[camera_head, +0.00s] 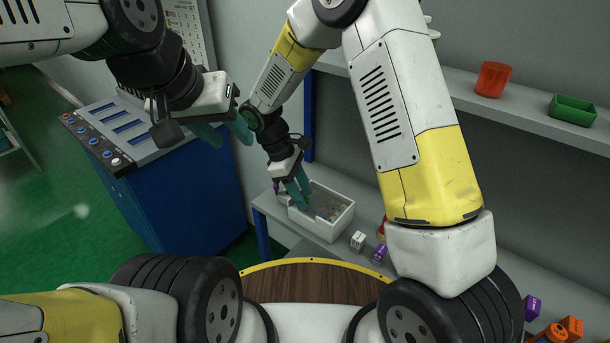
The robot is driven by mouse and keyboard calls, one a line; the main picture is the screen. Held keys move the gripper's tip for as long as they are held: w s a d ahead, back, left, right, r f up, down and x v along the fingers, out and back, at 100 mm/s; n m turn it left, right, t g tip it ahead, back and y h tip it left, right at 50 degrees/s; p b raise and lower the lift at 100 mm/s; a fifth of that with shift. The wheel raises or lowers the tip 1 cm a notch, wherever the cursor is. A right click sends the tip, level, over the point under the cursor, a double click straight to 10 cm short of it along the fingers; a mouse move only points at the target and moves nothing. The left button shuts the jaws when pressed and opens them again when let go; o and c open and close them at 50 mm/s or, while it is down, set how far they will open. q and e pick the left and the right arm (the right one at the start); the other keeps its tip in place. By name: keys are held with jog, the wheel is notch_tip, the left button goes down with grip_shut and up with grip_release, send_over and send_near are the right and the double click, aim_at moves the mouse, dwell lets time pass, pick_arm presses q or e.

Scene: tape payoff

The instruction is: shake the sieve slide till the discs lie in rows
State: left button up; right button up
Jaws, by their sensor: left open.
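A white open-topped box (342,225) stands on the lower grey shelf in the middle of the view. Small pieces show inside it, too small and blurred to tell whether they are discs or how they lie. I cannot tell the sieve slide apart from this box. My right gripper (302,202) points down at the box's left part, its teal fingers close together and hiding part of the rim. Whether it grips anything is not clear. My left gripper (226,135) is open and empty, in the air to the left of the box, in front of the blue console.
A blue console (190,195) with buttons stands at left. White (358,241) and purple (380,253) blocks lie on the shelf right of the box. The upper shelf holds a red cup (492,79) and green bin (572,110). Orange pieces (572,326) lie at lower right.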

jog(key=v, duration=0.7)
jog(key=shift+a+r, duration=0.2)
jog(key=shift+r, duration=0.15)
pick_arm(q)
jog(key=shift+c, duration=0.4)
